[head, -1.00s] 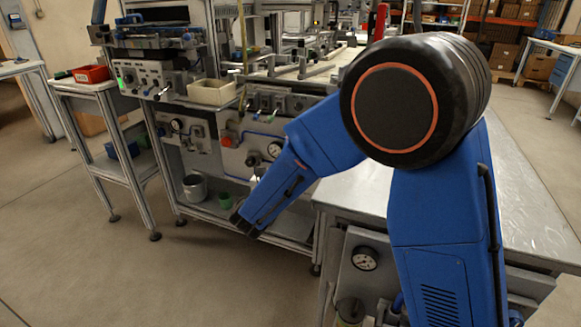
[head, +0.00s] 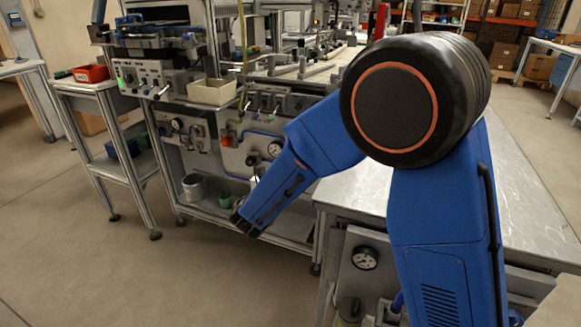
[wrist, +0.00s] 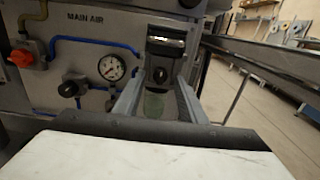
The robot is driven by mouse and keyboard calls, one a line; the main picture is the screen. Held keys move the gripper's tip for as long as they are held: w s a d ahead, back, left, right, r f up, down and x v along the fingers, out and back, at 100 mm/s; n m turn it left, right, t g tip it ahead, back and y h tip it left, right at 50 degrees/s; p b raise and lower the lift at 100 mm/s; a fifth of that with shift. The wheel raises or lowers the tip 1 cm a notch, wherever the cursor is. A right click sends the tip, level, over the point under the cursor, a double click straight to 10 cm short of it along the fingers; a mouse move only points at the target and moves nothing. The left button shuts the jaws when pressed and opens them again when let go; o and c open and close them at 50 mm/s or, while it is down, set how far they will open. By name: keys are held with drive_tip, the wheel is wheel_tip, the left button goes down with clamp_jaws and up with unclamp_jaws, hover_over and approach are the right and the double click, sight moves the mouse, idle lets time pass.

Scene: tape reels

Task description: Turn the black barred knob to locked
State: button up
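A black fitting with a pale bar on its front (wrist: 159,72) stands right of the pressure gauge in the wrist view; it may be the barred knob, but its marking and setting are too small to read. A small black knob (wrist: 68,88) sits on the panel left of it; it also shows in the head view (head: 251,160). My gripper (wrist: 160,88) shows two grey fingers spread apart, with the fitting seen between them. Whether they touch it I cannot tell. In the head view my gripper (head: 241,224) points down and left, in front of the bench's lower shelf.
The panel marked MAIN AIR carries an orange knob (wrist: 22,58), blue hoses and a gauge (wrist: 111,67). A metal-topped table (head: 520,200) stands at the right. A cream bin (head: 212,91) sits on the bench. Open floor (head: 80,260) lies at the left.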

drive_tip(key=v, duration=1.7)
drive_tip(key=shift+s, duration=0.2)
drive_tip(key=shift+a, duration=0.1)
